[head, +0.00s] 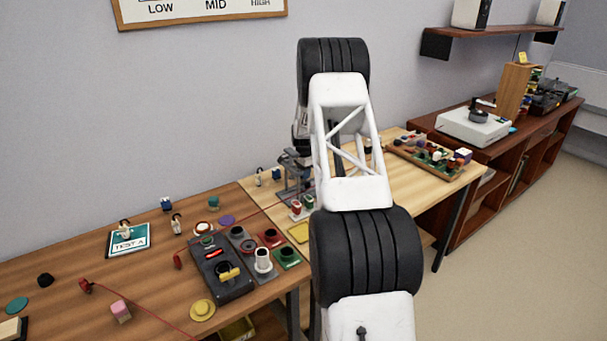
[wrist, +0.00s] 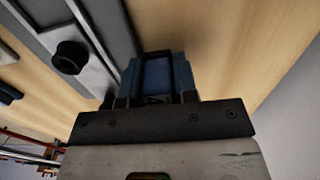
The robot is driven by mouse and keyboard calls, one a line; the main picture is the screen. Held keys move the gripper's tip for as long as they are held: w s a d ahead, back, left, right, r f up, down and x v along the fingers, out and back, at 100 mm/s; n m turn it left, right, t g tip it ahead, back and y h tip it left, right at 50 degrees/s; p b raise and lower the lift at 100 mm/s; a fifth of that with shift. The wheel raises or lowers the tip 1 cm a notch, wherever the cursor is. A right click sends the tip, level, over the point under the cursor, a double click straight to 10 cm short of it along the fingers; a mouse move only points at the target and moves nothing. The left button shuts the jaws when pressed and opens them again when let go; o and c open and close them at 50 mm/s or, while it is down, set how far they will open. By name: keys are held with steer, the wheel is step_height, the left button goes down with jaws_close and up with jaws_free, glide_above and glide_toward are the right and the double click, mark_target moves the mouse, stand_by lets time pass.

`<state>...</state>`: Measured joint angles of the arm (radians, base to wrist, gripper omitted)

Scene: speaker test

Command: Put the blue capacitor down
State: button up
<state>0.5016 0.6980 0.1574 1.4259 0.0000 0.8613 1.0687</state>
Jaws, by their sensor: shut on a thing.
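The blue capacitor (wrist: 157,72) is a boxy blue part in the wrist view. It sits between the fingers of my gripper (wrist: 156,98), which is shut on it. Light wood shows behind it, and a grey panel with a black knob (wrist: 70,57) is close on its left. I cannot tell whether the capacitor touches the wood. In the head view my own arm hides the gripper and the held capacitor.
In the head view, small blue parts (head: 166,203) stand at the back of the left table. A dark device (head: 220,270), a TEST A card (head: 129,240) and a yellow disc (head: 202,310) crowd that table. A parts tray (head: 425,158) lies on the right table.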

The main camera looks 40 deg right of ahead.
steer(key=shift+f, duration=0.1)
stand_by(0.3)
steer(key=o, duration=0.9)
step_height(320, 180, up, 12)
steer(key=shift+r, duration=0.1)
stand_by(0.7)
steer(key=shift+r, duration=0.1)
